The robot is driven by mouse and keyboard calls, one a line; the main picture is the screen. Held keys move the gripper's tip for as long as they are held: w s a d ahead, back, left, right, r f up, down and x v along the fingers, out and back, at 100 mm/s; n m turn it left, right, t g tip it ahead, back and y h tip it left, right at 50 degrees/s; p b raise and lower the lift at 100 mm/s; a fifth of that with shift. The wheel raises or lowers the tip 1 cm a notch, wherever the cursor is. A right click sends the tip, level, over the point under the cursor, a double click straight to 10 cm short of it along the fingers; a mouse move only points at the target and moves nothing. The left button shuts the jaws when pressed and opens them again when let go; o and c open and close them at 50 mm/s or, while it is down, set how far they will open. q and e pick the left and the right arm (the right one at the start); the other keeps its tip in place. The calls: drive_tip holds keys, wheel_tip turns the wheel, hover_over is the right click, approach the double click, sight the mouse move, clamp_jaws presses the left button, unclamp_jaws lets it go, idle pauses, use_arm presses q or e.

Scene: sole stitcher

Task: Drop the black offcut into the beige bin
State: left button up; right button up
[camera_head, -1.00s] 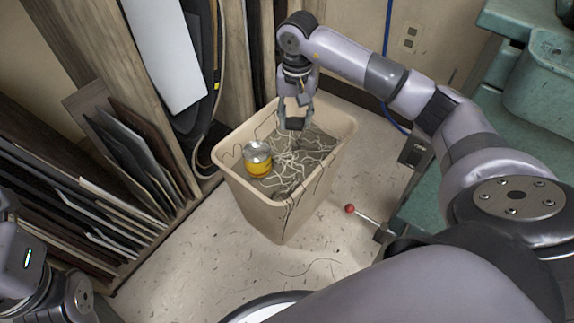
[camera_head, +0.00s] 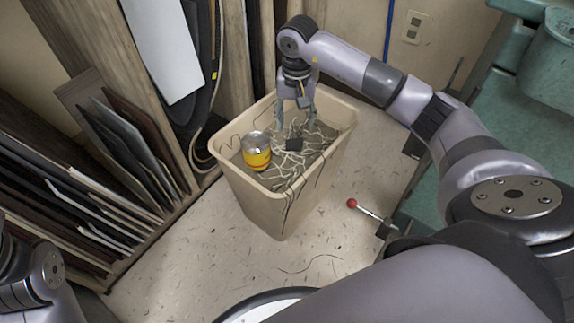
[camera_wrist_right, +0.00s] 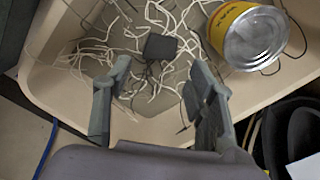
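The beige bin (camera_head: 262,207) stands on the floor, with its rim and scraps also in the right wrist view (camera_wrist_right: 47,70). The black offcut (camera_head: 293,145) is inside the bin, on or just above the pale string scraps; the right wrist view shows it as a small dark block (camera_wrist_right: 160,47) beyond the fingertips. My right gripper (camera_head: 296,117) is over the bin with its fingers spread, and it is open and empty in the right wrist view (camera_wrist_right: 157,75). Part of my left arm shows at the lower left of the head view; its gripper fingers are not visible.
A yellow can (camera_head: 256,156) sits among the scraps at the bin's left side. Racks of sheets (camera_head: 120,135) stand at the left. A red-knobbed lever (camera_head: 352,203) and a green machine (camera_head: 500,130) are at the right. The floor before the bin is clear.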

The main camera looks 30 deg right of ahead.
drive_tip(key=shift+o, duration=1)
wheel_tip(320, 180, up, 12)
